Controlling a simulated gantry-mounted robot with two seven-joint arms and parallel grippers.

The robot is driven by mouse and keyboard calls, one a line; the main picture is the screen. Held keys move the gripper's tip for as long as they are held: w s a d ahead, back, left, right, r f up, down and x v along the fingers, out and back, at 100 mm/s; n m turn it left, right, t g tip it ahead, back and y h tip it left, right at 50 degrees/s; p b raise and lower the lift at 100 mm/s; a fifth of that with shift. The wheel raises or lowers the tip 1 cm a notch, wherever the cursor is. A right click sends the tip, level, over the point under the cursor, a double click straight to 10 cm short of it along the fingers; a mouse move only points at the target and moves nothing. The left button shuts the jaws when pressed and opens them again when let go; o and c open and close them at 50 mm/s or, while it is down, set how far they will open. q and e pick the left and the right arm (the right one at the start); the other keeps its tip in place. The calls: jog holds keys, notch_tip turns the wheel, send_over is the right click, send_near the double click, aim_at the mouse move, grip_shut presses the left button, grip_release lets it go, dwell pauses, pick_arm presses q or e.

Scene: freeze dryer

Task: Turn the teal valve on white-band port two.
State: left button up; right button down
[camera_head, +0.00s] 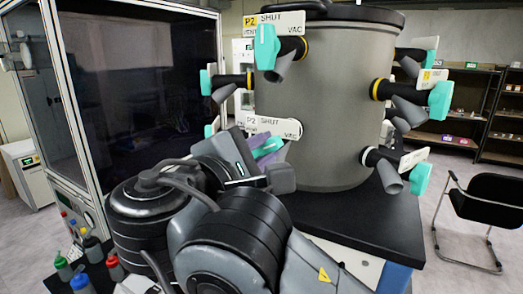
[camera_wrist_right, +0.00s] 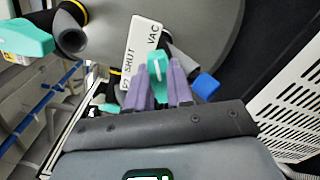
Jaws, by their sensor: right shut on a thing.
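The grey drum (camera_head: 318,110) carries several ports with teal valve handles. The lower front port has a white plate (camera_head: 274,127) marked P2, SHUT and VAC, which also shows in the right wrist view (camera_wrist_right: 138,50). My right gripper (camera_head: 266,150) is at this port, partly hidden by its own wrist in the head view. In the right wrist view its two purple fingers (camera_wrist_right: 162,82) are shut on the teal valve handle (camera_wrist_right: 157,64), one finger on each side. The port's band is mostly hidden. My left gripper is in neither view.
Above, a yellow-band port, also marked P2, has its own teal handle (camera_head: 266,46). Other teal handles (camera_head: 440,98) stick out at the right. A glass-fronted cabinet (camera_head: 130,90) stands close on the left. Small coloured-cap bottles (camera_head: 80,283) stand at the lower left.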

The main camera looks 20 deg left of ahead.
jog(key=c, duration=1)
grip_release()
jog(key=s+a+b, duration=0.1)
jog(key=s+b, duration=0.5)
jog(key=s, duration=0.4)
jog(key=shift+s+a+b, duration=0.15)
jog(key=shift+s+b, duration=0.15)
jog(key=shift+s, duration=0.05)
